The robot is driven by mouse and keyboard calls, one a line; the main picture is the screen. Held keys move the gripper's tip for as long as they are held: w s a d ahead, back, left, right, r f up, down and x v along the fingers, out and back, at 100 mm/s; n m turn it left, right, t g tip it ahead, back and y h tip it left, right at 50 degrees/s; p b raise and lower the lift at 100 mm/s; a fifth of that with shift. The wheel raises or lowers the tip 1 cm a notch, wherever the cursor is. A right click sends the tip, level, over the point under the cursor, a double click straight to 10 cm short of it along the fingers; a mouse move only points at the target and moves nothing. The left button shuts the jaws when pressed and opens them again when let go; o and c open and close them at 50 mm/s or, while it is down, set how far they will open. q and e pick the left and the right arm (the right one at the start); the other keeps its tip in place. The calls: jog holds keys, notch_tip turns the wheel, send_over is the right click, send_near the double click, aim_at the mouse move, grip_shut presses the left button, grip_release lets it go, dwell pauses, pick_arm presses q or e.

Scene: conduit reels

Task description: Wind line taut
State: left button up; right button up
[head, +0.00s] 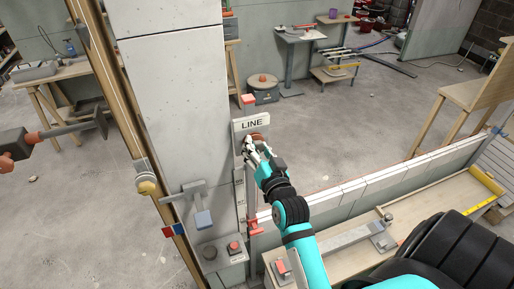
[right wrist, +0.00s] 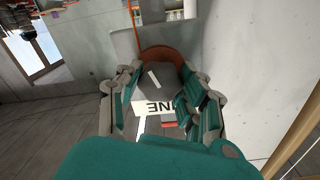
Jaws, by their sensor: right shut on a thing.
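A white plate marked LINE (head: 251,125) is on a narrow upright beside the large grey panel. An orange-brown reel (right wrist: 163,54) shows just beyond my fingers in the right wrist view. My right gripper (head: 252,146) is at the reel, just below the plate. In the right wrist view my right gripper (right wrist: 160,98) has its fingers on both sides of a grey handle (right wrist: 163,78) and is shut on it. The fingers hide part of the reel. A thin red-orange line (head: 345,181) runs along the top of the low block wall.
The low block wall (head: 370,190) stretches right from the upright. A wooden bench (head: 345,262) with a metal bar lies in front of it. A box with a red button (head: 235,246) sits below the upright. A wooden post (head: 128,110) leans at left. Open floor lies behind.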

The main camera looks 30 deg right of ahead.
jog(key=o, duration=1.2)
jog(key=shift+f, duration=0.15)
jog(key=shift+n, duration=0.3)
